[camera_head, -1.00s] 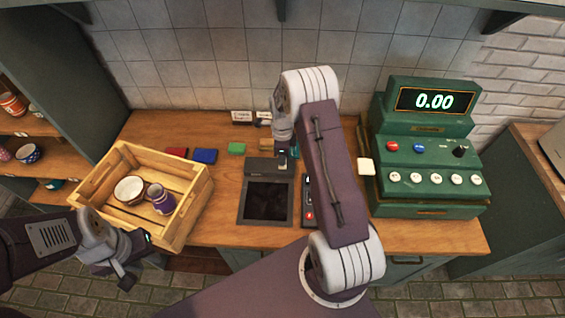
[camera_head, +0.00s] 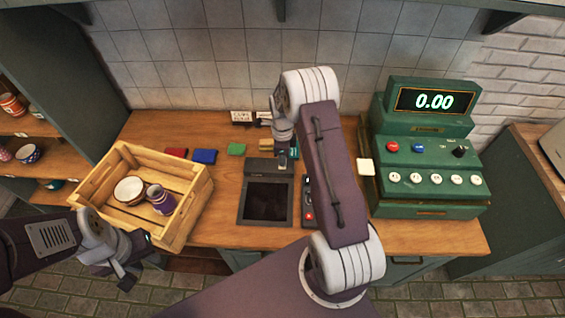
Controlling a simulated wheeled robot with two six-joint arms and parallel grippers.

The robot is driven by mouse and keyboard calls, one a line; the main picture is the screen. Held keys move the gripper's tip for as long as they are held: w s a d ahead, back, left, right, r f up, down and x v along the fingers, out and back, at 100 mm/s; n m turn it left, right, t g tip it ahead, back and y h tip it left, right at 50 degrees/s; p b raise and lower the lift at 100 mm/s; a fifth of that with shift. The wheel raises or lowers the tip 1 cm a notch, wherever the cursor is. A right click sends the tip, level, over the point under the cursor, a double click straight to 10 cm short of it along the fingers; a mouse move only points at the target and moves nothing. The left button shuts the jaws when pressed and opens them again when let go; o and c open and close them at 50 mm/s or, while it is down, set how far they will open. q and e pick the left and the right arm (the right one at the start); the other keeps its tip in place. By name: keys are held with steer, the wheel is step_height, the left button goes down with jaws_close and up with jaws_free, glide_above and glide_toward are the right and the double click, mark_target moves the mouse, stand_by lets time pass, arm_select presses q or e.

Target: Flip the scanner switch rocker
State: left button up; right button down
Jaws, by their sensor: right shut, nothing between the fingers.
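The scanner (camera_head: 266,224) is a dark, flat unit with a black window and a raised housing at its back, standing on the wooden counter. My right gripper (camera_head: 284,156) points down at the right end of that housing. It is shut and empty. The rocker cannot be made out, as the gripper and its arm cover that area, and I cannot tell whether the fingertips touch it. My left gripper (camera_head: 127,275) hangs in front of the crate, away from the scanner, and its jaws are too unclear to read.
A wooden crate (camera_head: 188,217) at left holds a bowl (camera_head: 130,190) and a purple cup (camera_head: 160,200). Red, blue (camera_head: 204,156), green and yellow blocks lie behind. A keypad (camera_head: 307,213) is partly hidden by my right arm. A green cash register (camera_head: 425,208) stands at right.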

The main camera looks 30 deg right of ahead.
steer(key=shift+f+b, duration=0.7)
steer(key=shift+f, duration=0.25)
stand_by(0.8)
step_height(320, 180, up, 7)
steer(key=p, duration=0.6)
steer(key=shift+r, duration=0.1)
stand_by(0.3)
